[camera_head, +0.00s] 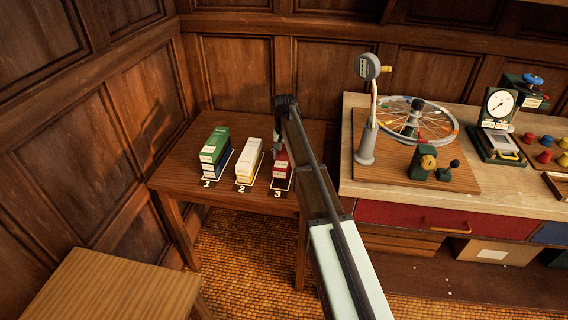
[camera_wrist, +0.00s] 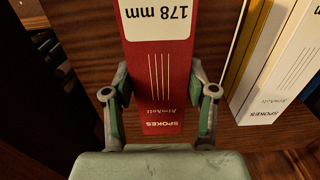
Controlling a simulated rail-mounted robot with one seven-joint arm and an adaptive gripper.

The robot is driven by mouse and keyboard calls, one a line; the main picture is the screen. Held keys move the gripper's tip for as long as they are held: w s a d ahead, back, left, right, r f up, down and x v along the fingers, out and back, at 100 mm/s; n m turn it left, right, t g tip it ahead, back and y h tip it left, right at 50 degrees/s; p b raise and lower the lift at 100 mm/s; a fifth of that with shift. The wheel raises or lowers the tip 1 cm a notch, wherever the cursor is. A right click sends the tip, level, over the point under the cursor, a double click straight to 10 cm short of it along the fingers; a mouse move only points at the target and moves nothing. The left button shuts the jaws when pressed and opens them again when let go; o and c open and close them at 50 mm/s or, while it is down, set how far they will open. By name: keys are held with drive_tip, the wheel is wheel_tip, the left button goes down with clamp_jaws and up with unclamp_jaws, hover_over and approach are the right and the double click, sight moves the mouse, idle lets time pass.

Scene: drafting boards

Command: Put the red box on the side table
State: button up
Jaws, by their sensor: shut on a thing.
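The red box (camera_head: 281,182) stands at the spot numbered 3 on a dark wooden table (camera_head: 240,203), partly hidden by my arm. In the wrist view the red box (camera_wrist: 152,98) has a white "178 mm" label and the word "SPOKES". My gripper (camera_wrist: 160,112) is shut on the red box, one finger on each side. In the head view my gripper (camera_head: 281,138) is at the top of the box, mostly hidden. Whether the box touches the table is unclear. A lighter wooden table (camera_head: 110,290) is at the lower left, its visible top bare.
A green and blue stack (camera_head: 214,150) stands at spot 1, a white and yellow stack (camera_head: 248,160) at spot 2, close left of the red box. A workbench (camera_head: 395,195) with a spoked wheel (camera_head: 410,118) and gauges stands at the right. Panelled walls close the back and left.

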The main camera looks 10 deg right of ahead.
sight(284, 154)
drive_tip(key=shift+f, duration=2.3)
drive_tip(key=shift+f, duration=0.1)
drive_tip(key=o, duration=1.4)
drive_tip(key=shift+c, duration=0.2)
wheel_tip(284, 154, up, 12)
drive_tip(key=shift+r+b, duration=0.15)
drive_tip(key=shift+b, duration=0.4)
